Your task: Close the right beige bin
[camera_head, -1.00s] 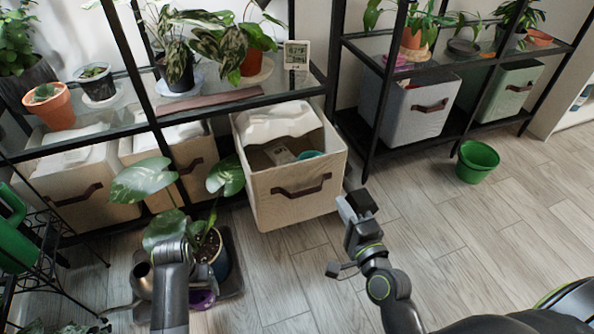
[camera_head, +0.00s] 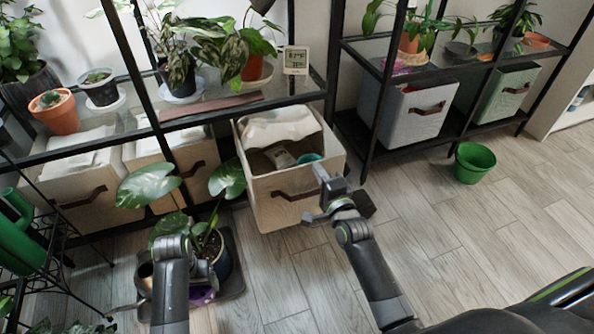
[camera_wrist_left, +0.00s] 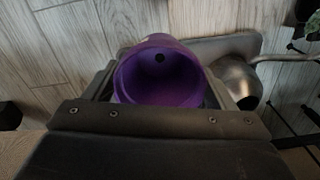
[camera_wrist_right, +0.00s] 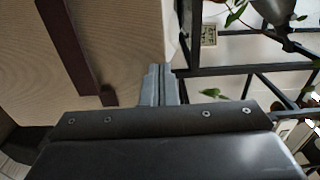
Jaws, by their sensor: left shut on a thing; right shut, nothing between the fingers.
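The right beige bin (camera_head: 265,210) juts out of the left shelf, open at the top, with a white cloth and small items inside. Its dark handle is on the front panel. My right gripper (camera_head: 321,175) is shut and empty at the right part of the bin's front panel. In the right wrist view its fingertips (camera_wrist_right: 158,84) lie by the beige panel (camera_wrist_right: 125,40); I cannot tell if they touch. My left gripper (camera_head: 206,276) is shut on a purple pot (camera_wrist_left: 158,78), low over the floor left of the bin.
Two more beige bins (camera_head: 75,190) (camera_head: 185,168) sit further inside the left shelf. A potted plant (camera_head: 215,255) stands on a dark tray close left of the open bin. A green pot (camera_head: 474,163) is on the floor at right.

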